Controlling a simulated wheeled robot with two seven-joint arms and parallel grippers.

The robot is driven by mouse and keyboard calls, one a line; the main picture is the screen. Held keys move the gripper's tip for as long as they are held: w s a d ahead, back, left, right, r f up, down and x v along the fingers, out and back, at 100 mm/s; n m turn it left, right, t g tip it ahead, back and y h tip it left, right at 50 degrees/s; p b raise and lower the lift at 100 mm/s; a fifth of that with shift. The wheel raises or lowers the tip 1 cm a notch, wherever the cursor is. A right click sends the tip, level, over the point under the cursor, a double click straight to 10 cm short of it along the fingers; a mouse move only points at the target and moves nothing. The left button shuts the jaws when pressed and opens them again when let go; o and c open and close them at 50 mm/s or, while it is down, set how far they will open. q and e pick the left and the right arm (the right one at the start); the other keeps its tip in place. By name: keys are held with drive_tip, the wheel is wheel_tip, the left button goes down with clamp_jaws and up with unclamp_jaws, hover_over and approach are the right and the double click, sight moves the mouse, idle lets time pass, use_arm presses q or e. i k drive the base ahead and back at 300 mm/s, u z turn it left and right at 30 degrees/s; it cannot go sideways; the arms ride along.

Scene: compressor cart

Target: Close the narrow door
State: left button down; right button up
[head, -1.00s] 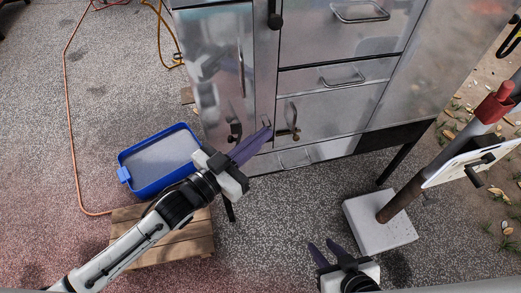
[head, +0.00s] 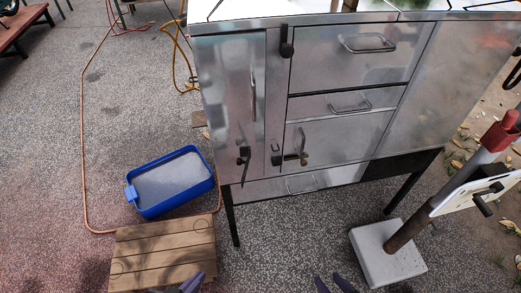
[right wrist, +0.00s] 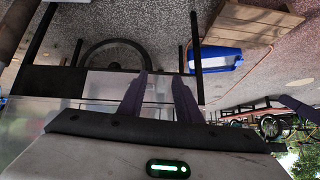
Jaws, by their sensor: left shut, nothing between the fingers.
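The narrow door (head: 227,100) is the tall metal panel at the left of the steel cabinet in the head view. It has a vertical handle and a dark latch (head: 243,155) low on its right side. It looks flush or nearly flush with the front; a small gap cannot be ruled out. My left gripper (head: 190,282) is shut and empty at the bottom edge of the head view, well away from the door. My right gripper (head: 335,284) is open at the bottom edge; its spread fingers also show in the right wrist view (right wrist: 158,98), with nothing between them.
Drawers and a smaller door (head: 335,142) fill the cabinet's middle. A blue tub (head: 150,208) and a wooden platform (head: 162,252) are on the ground at left. A pole on a pale block (head: 388,252) stands at right.

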sight(230, 67)
drive_tip(key=k, duration=0.4)
drive_tip(key=z, duration=2.25)
drive_tip(key=i, duration=1.25)
drive_tip(key=u, duration=2.2)
